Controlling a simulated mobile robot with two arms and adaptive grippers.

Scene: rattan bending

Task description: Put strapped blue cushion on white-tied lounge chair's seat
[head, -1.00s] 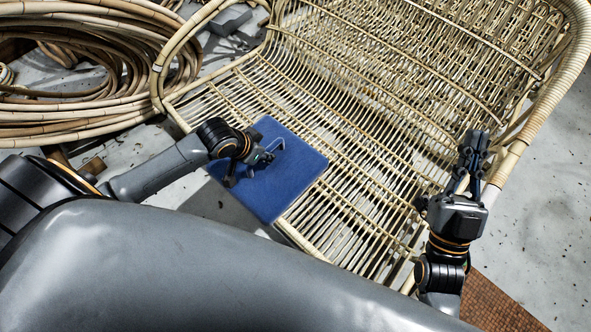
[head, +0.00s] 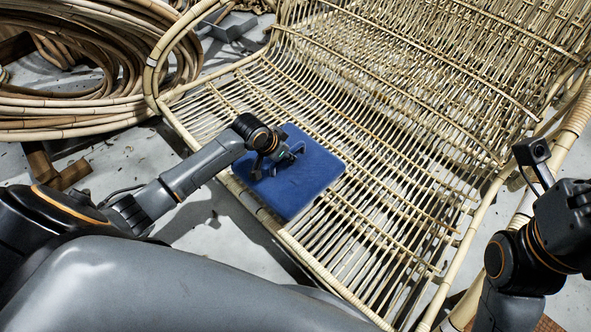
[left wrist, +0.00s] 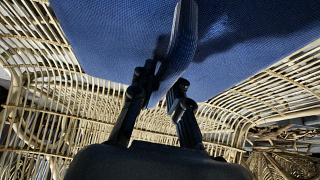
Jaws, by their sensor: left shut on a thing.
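The blue cushion (head: 312,182) is a flat square with a strap on its face. My left gripper (head: 284,160) is shut on the strap; in the left wrist view the strap (left wrist: 183,40) runs between the fingers (left wrist: 162,92), with the cushion (left wrist: 250,35) beyond. In the head view the cushion overlaps the near left edge of the lounge chair's slatted rattan seat (head: 360,215). I cannot tell whether it touches the seat. A pale tie shows on the chair's left arm loop (head: 151,62). Only part of my right gripper shows at the right edge; its fingertips are not visible.
Most of the seat is clear.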

